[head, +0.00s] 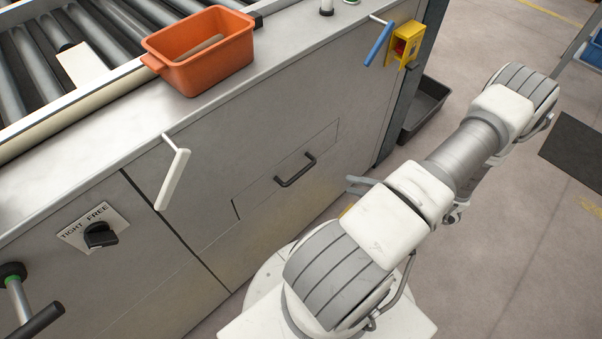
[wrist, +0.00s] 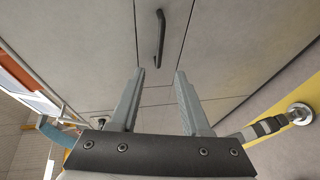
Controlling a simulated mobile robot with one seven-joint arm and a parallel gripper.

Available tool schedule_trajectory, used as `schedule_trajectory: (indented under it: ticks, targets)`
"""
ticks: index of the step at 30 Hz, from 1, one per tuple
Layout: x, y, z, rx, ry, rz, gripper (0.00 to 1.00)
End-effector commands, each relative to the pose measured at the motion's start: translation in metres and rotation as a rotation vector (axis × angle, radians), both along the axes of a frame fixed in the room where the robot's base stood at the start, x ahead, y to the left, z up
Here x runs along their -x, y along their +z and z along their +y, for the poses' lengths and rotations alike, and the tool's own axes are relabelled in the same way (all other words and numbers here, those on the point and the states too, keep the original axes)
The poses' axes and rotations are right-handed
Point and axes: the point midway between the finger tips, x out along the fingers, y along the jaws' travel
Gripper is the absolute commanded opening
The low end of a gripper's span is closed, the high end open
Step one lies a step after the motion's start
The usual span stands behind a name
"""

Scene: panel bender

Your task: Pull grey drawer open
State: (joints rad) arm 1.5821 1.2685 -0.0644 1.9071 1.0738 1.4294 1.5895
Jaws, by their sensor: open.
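The grey drawer (head: 262,194) is a flat panel in the machine's grey front, and it looks flush and shut. Its dark bar handle (head: 296,170) stands out from the panel. In the wrist view the handle (wrist: 161,38) lies beyond my fingertips, lined up roughly with the gap between them. My gripper (wrist: 160,74) is open and empty, apart from the handle. In the head view my arm hides most of the gripper.
An orange bin (head: 205,62) stands on the machine's ledge. A white lever (head: 174,178), a blue-handled lever (head: 379,44) and a black knob (head: 100,235) stick out from the front. A dark tray (head: 425,108) lies on the floor. Open floor is at right.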

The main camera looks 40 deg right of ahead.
Motion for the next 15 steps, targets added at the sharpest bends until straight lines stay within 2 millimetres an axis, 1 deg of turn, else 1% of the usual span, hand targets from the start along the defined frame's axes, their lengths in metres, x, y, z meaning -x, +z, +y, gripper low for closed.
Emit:
schedule_trajectory:
  ticks: [15]
  targets:
    - [-0.096,-0.021,0.051,0.000,0.005,0.000,0.47]
